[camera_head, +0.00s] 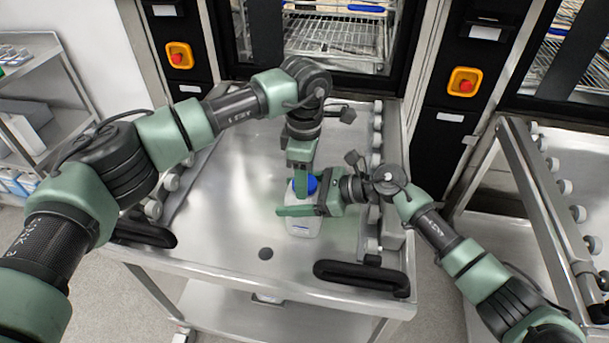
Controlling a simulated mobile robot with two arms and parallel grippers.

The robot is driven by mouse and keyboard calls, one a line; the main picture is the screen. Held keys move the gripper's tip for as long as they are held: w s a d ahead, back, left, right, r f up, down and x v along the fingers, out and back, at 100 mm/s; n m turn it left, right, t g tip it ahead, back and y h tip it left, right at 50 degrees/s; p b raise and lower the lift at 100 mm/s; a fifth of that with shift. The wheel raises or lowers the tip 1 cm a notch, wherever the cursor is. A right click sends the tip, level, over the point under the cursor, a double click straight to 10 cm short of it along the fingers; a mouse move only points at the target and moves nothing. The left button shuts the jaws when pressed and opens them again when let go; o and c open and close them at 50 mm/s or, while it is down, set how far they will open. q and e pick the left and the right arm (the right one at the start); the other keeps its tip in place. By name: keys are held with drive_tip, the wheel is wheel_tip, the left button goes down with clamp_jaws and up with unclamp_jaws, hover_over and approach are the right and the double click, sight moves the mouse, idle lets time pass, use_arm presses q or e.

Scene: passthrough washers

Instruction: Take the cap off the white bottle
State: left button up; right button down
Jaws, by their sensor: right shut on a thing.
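The white bottle (303,229) stands on the steel cart top, right of the middle. Its blue cap (311,184) shows at the top, partly hidden by my grippers. My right gripper (298,208) reaches in from the right and is shut on the bottle just below the cap, with one green finger across its front. My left gripper (301,182) points down from above at the cap, with a green finger beside or in front of it. Whether its fingers touch the cap or are closed on it cannot be seen.
The steel cart (225,225) has rollers along both sides and black handles (361,277) at the front. Washer cabinets with racks (335,38) stand behind. Another cart (545,200) is at right, shelving (40,110) at left. The cart top left of the bottle is clear.

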use_arm(q)
drive_tip(key=c, duration=0.3)
drive_tip(key=n, duration=0.6)
drive_tip(key=shift+n, duration=0.4)
drive_tip(key=o, duration=1.5)
